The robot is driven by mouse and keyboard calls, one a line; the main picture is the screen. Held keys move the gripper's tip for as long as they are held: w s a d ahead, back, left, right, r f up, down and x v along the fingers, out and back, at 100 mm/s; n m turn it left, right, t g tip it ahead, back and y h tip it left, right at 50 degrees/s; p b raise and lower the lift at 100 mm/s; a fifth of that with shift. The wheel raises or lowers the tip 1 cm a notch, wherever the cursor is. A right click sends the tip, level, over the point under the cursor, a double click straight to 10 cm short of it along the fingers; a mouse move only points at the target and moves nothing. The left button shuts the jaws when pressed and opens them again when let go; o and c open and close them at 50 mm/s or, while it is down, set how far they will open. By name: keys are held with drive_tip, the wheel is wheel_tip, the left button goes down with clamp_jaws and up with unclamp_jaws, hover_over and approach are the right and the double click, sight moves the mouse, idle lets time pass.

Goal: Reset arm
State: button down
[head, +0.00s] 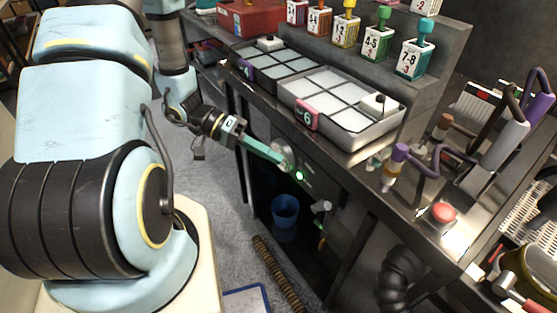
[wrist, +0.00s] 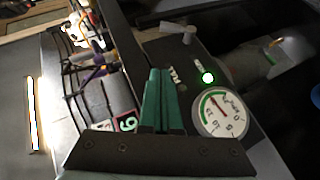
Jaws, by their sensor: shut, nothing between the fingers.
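My gripper (head: 283,160) reaches from my pale blue and black arm toward the front of the counter in the head view. Its green fingers lie together with nothing between them, in front of the panel below the counter edge. In the wrist view my gripper (wrist: 162,75) shows as two green fingers side by side. A round white gauge with a green arc (wrist: 220,114) lies to the right of the fingers. A lit green light (wrist: 208,78) sits above it and also shows in the head view (head: 299,175). I cannot tell whether the fingertips touch the panel.
On the counter are two divided trays, one tagged 6 (head: 341,119), and several numbered bottles (head: 417,57) on a raised shelf. A red button (head: 443,213) is at the right. A blue bucket (head: 285,211) stands under the counter. Grey floor (head: 220,185) lies between my body and the counter.

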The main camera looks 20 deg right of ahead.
idle(0.4)
drive_tip(key=w+n+t+y, duration=0.1)
drive_tip(key=w+t+y, duration=0.1)
drive_tip(key=w+t, duration=0.7)
drive_tip(key=w+a+r+n+t+y, duration=0.3)
drive_tip(key=w+a+r+t+y, duration=0.15)
drive_tip(key=w+a, duration=0.55)
drive_tip(key=s+a+r+n+g+y, duration=0.25)
drive_tip(key=s+a+r+y, duration=0.25)
drive_tip(key=a, duration=0.4)
drive_tip(key=s+r+n+g, duration=0.1)
drive_tip(key=s+r+n, duration=0.1)
drive_tip(key=s, duration=0.6)
drive_tip(key=shift+r+g+h, duration=0.25)
drive_tip(key=shift+g+h, duration=0.1)
drive_tip(key=shift+g, duration=0.05)
